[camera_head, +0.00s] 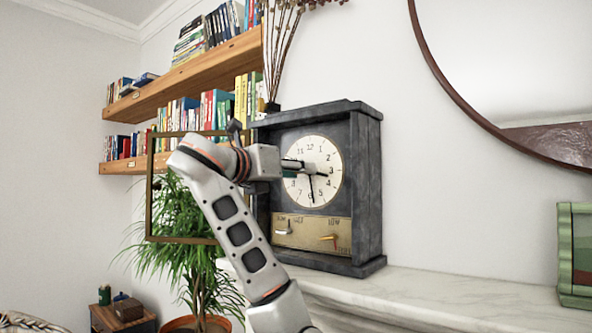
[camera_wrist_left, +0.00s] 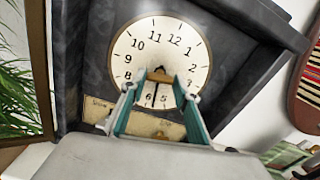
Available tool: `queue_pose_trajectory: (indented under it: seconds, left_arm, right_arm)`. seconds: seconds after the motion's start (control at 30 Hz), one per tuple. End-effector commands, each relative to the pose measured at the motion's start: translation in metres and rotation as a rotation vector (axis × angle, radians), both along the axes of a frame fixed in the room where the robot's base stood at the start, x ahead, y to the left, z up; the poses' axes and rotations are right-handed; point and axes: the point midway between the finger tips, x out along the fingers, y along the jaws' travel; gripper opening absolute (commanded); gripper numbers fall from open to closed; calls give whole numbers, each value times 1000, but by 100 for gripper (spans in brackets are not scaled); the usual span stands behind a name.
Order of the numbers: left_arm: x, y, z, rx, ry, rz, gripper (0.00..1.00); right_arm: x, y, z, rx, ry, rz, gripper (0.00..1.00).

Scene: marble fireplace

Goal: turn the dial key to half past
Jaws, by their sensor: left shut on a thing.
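The clock (camera_head: 371,190) is a dark, stone-like case with a round cream dial (camera_head: 326,150) on its front. My left gripper (camera_head: 303,168) reaches in from the left at the middle of the dial. In the left wrist view its teal fingers (camera_wrist_left: 160,82) are shut on a small brass dial key (camera_wrist_left: 160,73) at the dial's centre. A thin dark hand (camera_head: 312,190) points down, close to the 6. It also shows below the key in the left wrist view (camera_wrist_left: 154,96). The gripper hides part of the dial's left side. My right gripper is not in view.
A brass panel (camera_head: 312,231) with two small levers sits below the dial. The clock stands on a marble mantel (camera_head: 430,288). A plant (camera_head: 180,240), a wooden frame (camera_head: 150,205) and bookshelves (camera_head: 195,70) are left. A green object (camera_head: 572,250) stands far right; the mantel between is clear.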

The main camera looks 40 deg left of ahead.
Motion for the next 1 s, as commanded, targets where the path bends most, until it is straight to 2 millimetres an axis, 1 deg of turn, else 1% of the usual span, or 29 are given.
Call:
queue_pose_trajectory:
  seconds: [0.03,0.2,0.4,0.93,0.97,1.0]
  left_arm:
    - [-2,2,3,31,-1,6,9]
    - [-2,1,3,116,9,5,9]
    - [-2,1,3,173,14,4,9]
    - [-2,1,4,191,15,4,9]
    - [-2,1,4,191,15,4,38]
    - [-2,1,3,191,15,4,47]
  right_arm:
    - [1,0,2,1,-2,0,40]
    - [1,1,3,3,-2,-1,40]
    - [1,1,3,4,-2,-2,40]
    - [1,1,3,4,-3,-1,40]
    - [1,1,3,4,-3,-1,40]
    - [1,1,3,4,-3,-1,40]
